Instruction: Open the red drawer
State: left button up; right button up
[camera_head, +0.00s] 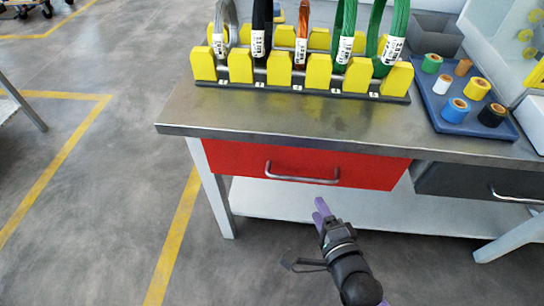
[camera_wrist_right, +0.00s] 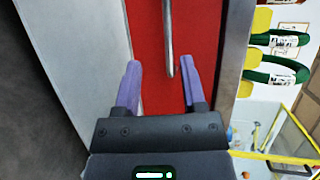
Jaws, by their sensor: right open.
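The red drawer (camera_head: 230,159) sits under the metal worktop and looks shut, its front level with the table frame. Its curved metal handle (camera_head: 302,180) runs across the front. My right gripper (camera_head: 322,207) is open and empty, just below and in front of the handle in the head view. In the right wrist view the purple fingers (camera_wrist_right: 161,82) point at the red front (camera_wrist_right: 150,40), and the handle bar (camera_wrist_right: 169,45) reaches down to between the fingertips. I cannot tell whether the bar lies at finger depth. My left gripper is not in view.
A grey drawer (camera_head: 455,184) with its own handle is to the right. A rack (camera_head: 297,91) with several coils stands on the worktop (camera_head: 190,115). A blue tray (camera_head: 428,92) holds several tape rolls. A white lower shelf (camera_head: 262,203) lies beneath.

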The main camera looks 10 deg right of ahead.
aim_at(304, 177)
jog(key=b+x, duration=0.1)
jog(key=x, duration=0.2)
jog(key=b+x, duration=0.2)
jog(key=x, duration=0.1)
jog(key=b+x, duration=0.1)
jog(key=x, duration=0.2)
jog(key=shift+w+r+b, duration=0.3)
jog(key=shift+w+b, duration=0.05)
jog(key=shift+b, duration=0.05)
jog(key=shift+w+r, duration=0.1)
jog(key=shift+w, duration=0.05)
jog(key=shift+c, duration=0.6)
grip_shut()
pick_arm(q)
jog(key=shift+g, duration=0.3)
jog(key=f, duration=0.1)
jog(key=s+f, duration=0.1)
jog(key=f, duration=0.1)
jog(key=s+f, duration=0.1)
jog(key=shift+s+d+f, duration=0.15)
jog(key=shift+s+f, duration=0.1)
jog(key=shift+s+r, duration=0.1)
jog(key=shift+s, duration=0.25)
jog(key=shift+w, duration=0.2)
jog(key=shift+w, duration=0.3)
